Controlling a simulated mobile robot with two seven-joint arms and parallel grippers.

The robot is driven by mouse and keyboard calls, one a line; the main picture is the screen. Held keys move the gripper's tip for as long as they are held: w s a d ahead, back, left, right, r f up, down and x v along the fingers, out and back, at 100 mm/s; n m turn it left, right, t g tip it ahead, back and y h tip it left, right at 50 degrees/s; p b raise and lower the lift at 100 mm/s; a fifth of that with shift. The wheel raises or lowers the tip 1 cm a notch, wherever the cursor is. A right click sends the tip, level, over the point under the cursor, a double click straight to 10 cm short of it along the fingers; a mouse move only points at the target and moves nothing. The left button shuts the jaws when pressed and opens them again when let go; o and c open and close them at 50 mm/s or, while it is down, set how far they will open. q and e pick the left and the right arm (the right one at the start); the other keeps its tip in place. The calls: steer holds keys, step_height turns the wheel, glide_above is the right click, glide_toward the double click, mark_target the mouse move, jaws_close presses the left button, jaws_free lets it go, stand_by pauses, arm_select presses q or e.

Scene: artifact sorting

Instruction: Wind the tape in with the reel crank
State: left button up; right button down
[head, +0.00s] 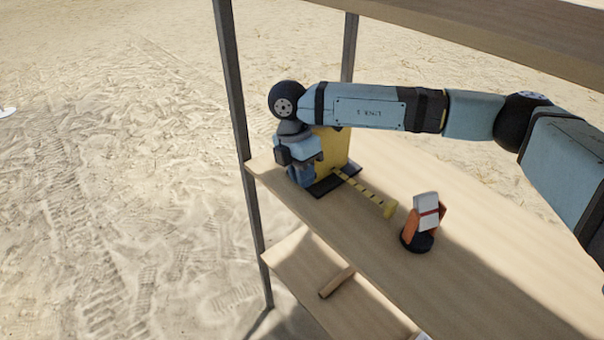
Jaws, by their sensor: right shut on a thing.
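The yellow tape reel (333,148) stands on a dark base plate (322,190) at the left end of the wooden shelf. A yellow tape (363,192) with dark marks sticks out of it toward the lower right, with a yellow end piece (389,209). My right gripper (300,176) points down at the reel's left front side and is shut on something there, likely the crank. The gripper hides the crank and part of the reel. My left gripper is not in view.
An orange and white device on a round black base (418,240) stands right of the tape's end. The shelf (480,285) is clear toward the lower right. Dark metal posts (238,110) rise at the left. A lower shelf (300,258) holds a wooden piece (337,282). Sand lies around.

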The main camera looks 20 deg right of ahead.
steer(key=shift+f+t+b, duration=0.4)
steer(key=shift+t+b, duration=0.2)
steer(key=shift+b, duration=0.3)
steer(key=f+t+y+b, duration=0.1)
steer(key=b, duration=0.2)
steer(key=shift+f+t+b, duration=0.1)
steer(key=shift+t+b, duration=0.25)
steer(key=shift+t, duration=0.05)
steer(key=f+t+y+b, duration=0.1)
steer(key=b, duration=0.3)
steer(key=shift+w+t, duration=0.15)
steer(key=shift+t, duration=0.25)
steer(key=t+b, duration=0.1)
steer(key=b, duration=0.2)
steer(key=shift+w+a, duration=0.15)
steer(key=shift+r+t+y+b, duration=0.15)
steer(key=shift+t+y+b, duration=0.2)
steer(key=shift+b, duration=0.25)
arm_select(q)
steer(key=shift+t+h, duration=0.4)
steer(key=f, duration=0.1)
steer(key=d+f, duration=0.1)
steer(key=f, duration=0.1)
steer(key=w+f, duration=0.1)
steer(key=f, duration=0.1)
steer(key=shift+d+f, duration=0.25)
